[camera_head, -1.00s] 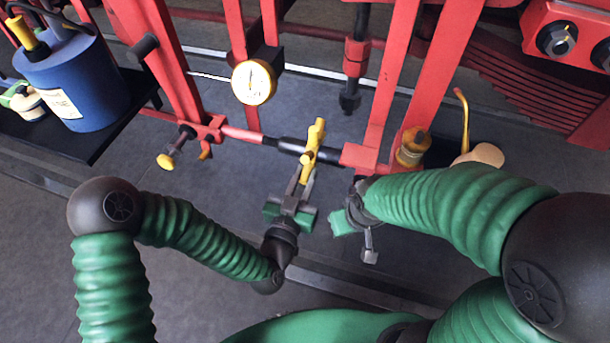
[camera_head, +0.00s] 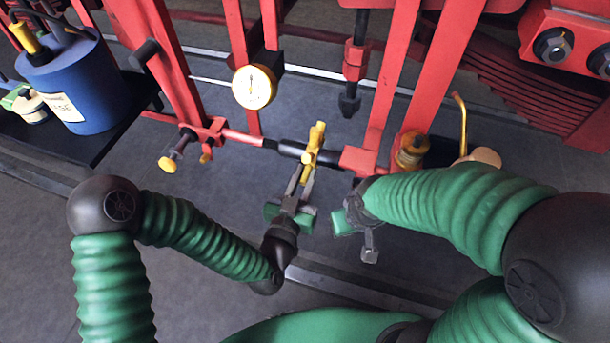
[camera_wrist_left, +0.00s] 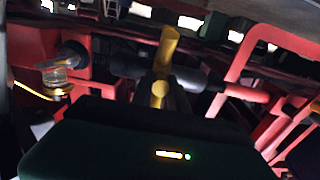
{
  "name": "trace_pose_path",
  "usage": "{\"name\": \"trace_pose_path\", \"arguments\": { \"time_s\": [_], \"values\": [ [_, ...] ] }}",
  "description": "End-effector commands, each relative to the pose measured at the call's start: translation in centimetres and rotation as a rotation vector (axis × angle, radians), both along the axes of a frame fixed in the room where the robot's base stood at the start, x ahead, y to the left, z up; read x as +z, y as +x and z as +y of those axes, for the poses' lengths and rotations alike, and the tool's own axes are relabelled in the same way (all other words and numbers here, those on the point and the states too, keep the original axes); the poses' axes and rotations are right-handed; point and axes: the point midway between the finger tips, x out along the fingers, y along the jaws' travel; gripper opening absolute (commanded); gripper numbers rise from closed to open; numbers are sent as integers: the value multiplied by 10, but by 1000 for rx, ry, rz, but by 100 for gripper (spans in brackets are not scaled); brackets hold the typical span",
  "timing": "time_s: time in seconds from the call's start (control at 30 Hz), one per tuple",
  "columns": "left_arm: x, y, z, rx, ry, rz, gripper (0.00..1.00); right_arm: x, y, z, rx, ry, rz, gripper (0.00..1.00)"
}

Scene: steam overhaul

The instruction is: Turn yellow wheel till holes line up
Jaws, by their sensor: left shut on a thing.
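The yellow wheel (camera_head: 314,145) shows as a yellow bar-shaped piece on a black and red horizontal rod (camera_head: 291,149). My left gripper (camera_head: 307,176) comes up from below and is shut on the lower end of the yellow wheel. In the left wrist view the yellow wheel (camera_wrist_left: 166,60) stands nearly upright, in front of the dark rod. My right gripper (camera_head: 362,228) is to the right of the left one, apart from the rod; its fingers are too unclear to judge. I cannot make out the holes in either view.
A round dial gauge (camera_head: 254,87) hangs behind the rod. A yellow-tipped pin (camera_head: 175,154) sits in a red bracket at left. A blue can (camera_head: 75,83) stands on a black shelf. Red frame bars surround the rod. Open floor lies in front.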

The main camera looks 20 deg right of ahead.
Motion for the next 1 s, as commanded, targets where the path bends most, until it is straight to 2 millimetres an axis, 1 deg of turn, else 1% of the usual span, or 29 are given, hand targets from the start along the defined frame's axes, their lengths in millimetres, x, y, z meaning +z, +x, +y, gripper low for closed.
{"name": "trace_pose_path", "arguments": {
  "time_s": [0.03,0.2,0.47,0.7,0.9,1.0],
  "values": [
    [8,0,-1,0,-4,-7,0,5,0,0,0,0,0,0],
    [21,1,-1,0,-5,-9,0,16,0,0,0,0,0,0],
    [20,1,-1,1,-4,-8,0,14,0,0,0,0,0,0],
    [32,2,-2,0,-5,-9,0,25,0,0,0,0,0,0],
    [30,2,-2,0,-4,-7,0,23,0,0,0,0,0,0],
    [33,2,-2,-1,-3,-8,0,25,0,0,0,0,0,0]
  ]
}}
